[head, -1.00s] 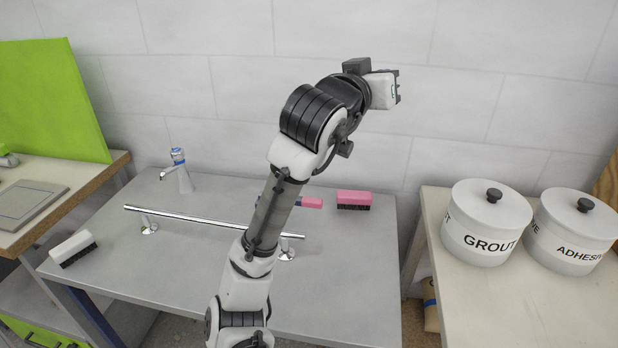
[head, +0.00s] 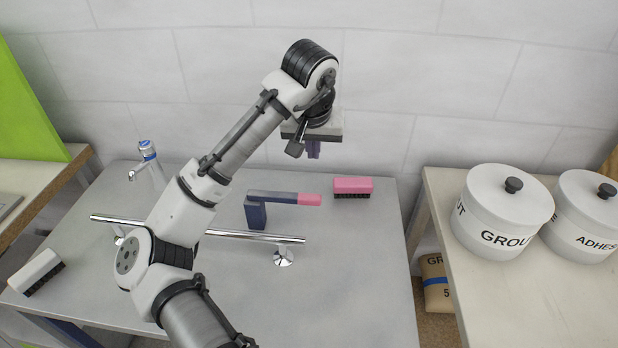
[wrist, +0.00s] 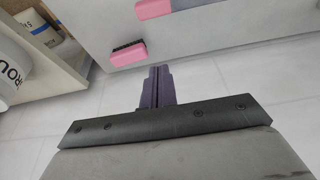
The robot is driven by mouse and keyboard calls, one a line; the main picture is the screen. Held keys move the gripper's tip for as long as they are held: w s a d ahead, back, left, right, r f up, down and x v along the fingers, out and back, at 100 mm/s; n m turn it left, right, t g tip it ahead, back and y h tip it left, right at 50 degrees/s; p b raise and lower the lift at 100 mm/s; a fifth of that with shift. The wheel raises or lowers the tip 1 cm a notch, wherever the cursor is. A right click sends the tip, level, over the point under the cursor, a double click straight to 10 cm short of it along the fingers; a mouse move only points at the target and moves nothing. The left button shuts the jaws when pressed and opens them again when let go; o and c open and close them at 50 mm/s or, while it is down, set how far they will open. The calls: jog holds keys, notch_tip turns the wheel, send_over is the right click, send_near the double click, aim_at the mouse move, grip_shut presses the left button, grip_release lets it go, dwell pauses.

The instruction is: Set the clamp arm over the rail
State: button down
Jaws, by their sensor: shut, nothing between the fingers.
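The clamp (head: 259,212) stands on the grey table behind the rail, a dark blue upright block with a horizontal arm (head: 272,196) ending in a pink tip (head: 309,200). The pink tip also shows at the top of the wrist view (wrist: 152,8). The chrome rail (head: 255,236) runs across the table on short posts, partly hidden by my arm. The clamp arm points right and lies behind the rail, apart from it. My gripper (head: 313,150) points down, shut and empty, above and behind the pink tip. Its purple fingers also show in the wrist view (wrist: 158,88).
A pink brush (head: 352,187) lies right of the clamp; it also shows in the wrist view (wrist: 128,53). A white brush (head: 37,271) lies at the left edge. A tap (head: 148,165) stands at the back left. Grout (head: 500,215) and adhesive (head: 578,220) pots stand on the right bench.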

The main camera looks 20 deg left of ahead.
aim_at(283, 197)
dwell(0.3)
notch_tip(283, 197, down, 9)
jog(key=p, duration=0.3)
jog(key=shift+s+d+f+p, duration=0.15)
jog(key=shift+s+f+p, duration=0.05)
jog(key=shift+s+p, duration=0.15)
jog(key=shift+s, duration=0.15)
dwell(0.3)
